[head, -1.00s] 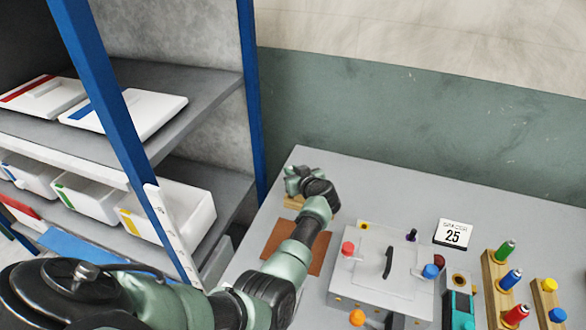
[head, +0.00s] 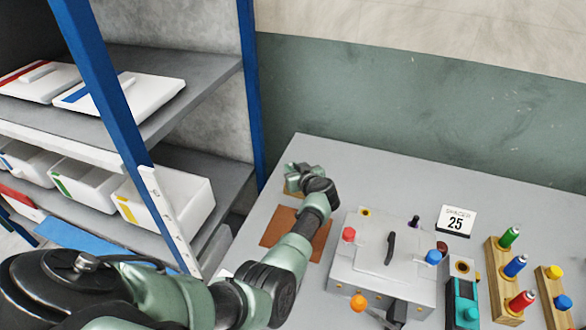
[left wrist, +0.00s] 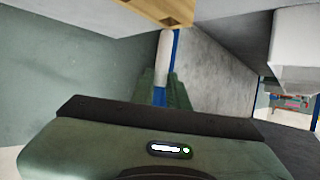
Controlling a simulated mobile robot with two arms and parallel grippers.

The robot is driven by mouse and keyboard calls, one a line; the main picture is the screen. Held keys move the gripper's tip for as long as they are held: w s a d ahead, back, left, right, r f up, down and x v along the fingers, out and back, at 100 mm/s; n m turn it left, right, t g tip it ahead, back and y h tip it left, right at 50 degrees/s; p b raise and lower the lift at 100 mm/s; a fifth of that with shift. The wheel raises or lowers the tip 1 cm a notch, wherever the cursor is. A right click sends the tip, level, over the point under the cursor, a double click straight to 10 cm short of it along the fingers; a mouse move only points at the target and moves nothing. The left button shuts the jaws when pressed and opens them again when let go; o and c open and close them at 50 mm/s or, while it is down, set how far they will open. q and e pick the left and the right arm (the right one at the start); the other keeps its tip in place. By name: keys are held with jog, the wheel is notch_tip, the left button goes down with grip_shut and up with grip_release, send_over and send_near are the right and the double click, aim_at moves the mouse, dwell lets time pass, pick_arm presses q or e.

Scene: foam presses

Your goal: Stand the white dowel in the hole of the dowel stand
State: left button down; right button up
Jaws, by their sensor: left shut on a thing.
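My left gripper (head: 294,180) is at the far left corner of the table, over the wooden dowel stand (head: 292,191). The gripper hides most of the stand in the head view. In the left wrist view my left gripper (left wrist: 160,92) is shut on the white dowel (left wrist: 164,56), which sticks out from between the fingers. The dowel's outer end is at the edge of the wooden stand (left wrist: 158,9) in that view. I cannot tell whether it is in the hole, which is hidden. My right gripper is not in view.
A brown mat (head: 283,233) lies in front of the stand. A grey press box (head: 375,268) with colored knobs is to the right, with a "25" sign (head: 456,221) behind it. Wooden racks (head: 497,257) hold colored pegs. A blue-framed shelf (head: 250,110) stands left.

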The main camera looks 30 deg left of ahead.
pick_arm(q)
jog(key=shift+r+p, duration=0.1)
jog(key=shift+p, duration=0.4)
dwell(0.7)
jog(key=shift+p, duration=0.5)
dwell(0.5)
jog(key=shift+f+b, duration=2)
jog(key=shift+f, duration=0.6)
jog(key=c, duration=1.3)
grip_release()
